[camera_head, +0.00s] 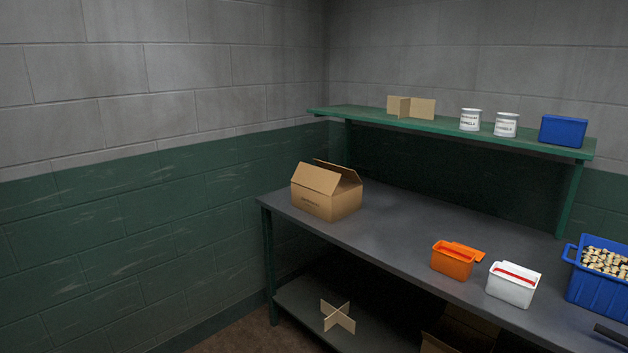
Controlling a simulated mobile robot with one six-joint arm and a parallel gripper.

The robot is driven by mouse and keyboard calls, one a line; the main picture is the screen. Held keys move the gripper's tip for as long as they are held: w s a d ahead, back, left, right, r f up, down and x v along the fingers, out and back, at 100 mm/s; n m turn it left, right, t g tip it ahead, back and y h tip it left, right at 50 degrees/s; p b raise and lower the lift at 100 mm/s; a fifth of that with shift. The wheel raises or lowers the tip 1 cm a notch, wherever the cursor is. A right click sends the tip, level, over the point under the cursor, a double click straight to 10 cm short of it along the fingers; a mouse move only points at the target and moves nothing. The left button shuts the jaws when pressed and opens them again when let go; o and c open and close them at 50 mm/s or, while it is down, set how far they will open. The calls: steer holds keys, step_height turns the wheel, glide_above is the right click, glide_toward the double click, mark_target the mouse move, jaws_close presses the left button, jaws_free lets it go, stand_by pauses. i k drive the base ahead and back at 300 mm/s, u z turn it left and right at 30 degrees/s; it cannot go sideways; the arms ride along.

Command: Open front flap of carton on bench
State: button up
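A brown cardboard carton (312,204) stands upright on the grey top of the green-framed bench (385,230), near its left end by the wall corner. Its near side bears small dark print. A near top flap (315,178) slopes up and inward over the box. Another flap (338,170) stands up behind it, with its upper edge raised. The carton's inside is hidden from this angle. My gripper is not visible in this view, and nothing touches the carton.
An orange bin (451,263), a white bin (510,290) and a filled blue crate (590,288) stand to the right on the bench. A green shelf (360,112) runs above the back. A cardboard divider (338,316) sits below. Bench top right of the carton is clear.

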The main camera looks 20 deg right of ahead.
mark_target(324, 182)
steer(key=u, duration=0.2)
steer(key=k, duration=0.55)
steer(key=z, duration=0.9)
steer(key=i, duration=1.65)
steer(key=u, duration=0.3)
